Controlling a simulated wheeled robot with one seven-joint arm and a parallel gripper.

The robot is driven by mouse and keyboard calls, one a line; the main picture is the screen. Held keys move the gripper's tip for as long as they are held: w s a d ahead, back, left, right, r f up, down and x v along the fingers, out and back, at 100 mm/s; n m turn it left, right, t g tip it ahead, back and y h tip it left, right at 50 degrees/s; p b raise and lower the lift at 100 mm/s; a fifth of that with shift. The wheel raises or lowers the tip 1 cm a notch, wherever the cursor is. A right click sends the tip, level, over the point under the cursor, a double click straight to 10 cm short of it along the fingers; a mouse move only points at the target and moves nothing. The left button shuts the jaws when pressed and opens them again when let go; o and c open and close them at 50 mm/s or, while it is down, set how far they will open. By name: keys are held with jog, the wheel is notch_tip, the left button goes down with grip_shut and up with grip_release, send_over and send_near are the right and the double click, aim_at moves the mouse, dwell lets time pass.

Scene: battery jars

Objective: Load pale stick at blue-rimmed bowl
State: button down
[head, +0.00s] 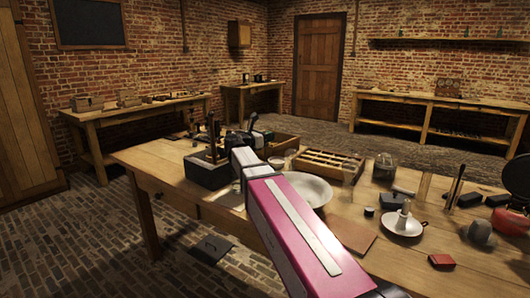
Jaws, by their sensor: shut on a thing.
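My magenta arm reaches from the bottom of the picture over the near table. My dark gripper (245,135) is at its far end, over the left part of the table near a dark box. It is small in the picture and partly hidden by my wrist. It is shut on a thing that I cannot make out. I cannot pick out the pale stick for certain. A wide pale bowl (312,190) stands just right of my forearm, partly hidden by it. I cannot tell the colour of its rim.
A dark box (207,170) with upright tools stands left of my wrist. A wooden compartment tray (328,163) lies behind the bowl. A white saucer (402,228), a red block (441,261) and several jars crowd the right side.

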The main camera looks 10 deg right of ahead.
jog(key=shift+r, duration=2.55)
dwell(0.4)
notch_tip(320, 180, up, 4)
jog(key=shift+f, duration=0.15)
dwell(0.7)
